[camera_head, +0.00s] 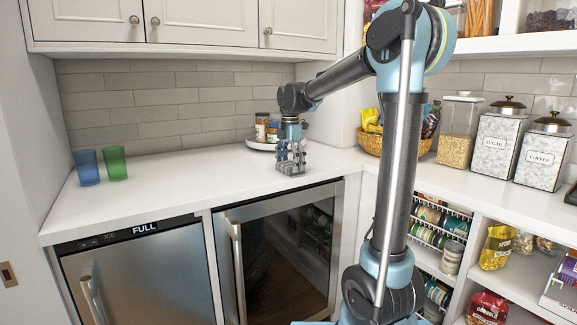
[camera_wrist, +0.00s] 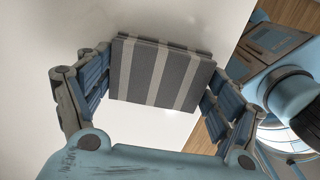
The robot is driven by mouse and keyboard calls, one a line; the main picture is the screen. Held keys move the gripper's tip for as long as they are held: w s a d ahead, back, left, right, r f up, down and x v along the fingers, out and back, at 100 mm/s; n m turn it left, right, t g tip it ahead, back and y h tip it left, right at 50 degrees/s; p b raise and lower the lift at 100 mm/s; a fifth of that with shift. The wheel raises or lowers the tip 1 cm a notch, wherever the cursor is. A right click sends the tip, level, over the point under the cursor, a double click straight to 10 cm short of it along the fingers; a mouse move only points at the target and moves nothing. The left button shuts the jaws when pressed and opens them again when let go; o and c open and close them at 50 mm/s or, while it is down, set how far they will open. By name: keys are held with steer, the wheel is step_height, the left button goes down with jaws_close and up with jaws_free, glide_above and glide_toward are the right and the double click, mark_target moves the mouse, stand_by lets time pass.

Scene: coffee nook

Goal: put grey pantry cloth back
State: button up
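The grey pantry cloth (camera_wrist: 160,74) is a folded block with dark and light grey stripes. It lies between the two fingers of my gripper (camera_wrist: 160,85) in the wrist view, and the fingers meet its left and right edges. In the head view my gripper (camera_head: 291,158) points down at the white counter near the back corner, with the cloth (camera_head: 290,169) low between its fingers. I cannot tell whether the cloth rests on the counter or is slightly above it.
Spice jars (camera_head: 262,127) stand on a round tray (camera_head: 256,146) close behind my gripper. A snack basket (camera_head: 371,143) and canisters (camera_head: 497,139) stand to the right. Blue (camera_head: 87,167) and green (camera_head: 114,162) cups stand at the far left. The counter (camera_head: 190,185) between is clear.

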mark_target(290, 164)
steer(key=shift+o, duration=1)
steer(key=shift+r, duration=0.1)
step_height(290, 164, up, 12)
steer(key=s+d+f+m+t, duration=0.1)
steer(key=s+d+f+m, duration=1.1)
steer(key=s+d, duration=0.35)
steer(key=s+d+f+m, duration=0.2)
steer(key=s+f+m, duration=0.4)
steer(key=s+f, duration=0.2)
steer(key=s+d+f+m+t, duration=0.1)
steer(key=s+d+f+m, duration=0.2)
steer(key=s+f+m, duration=0.3)
step_height(290, 164, down, 5)
steer(key=shift+s+d+f+m, duration=0.1)
steer(key=shift+s+d+m, duration=0.15)
steer(key=shift+s, duration=0.85)
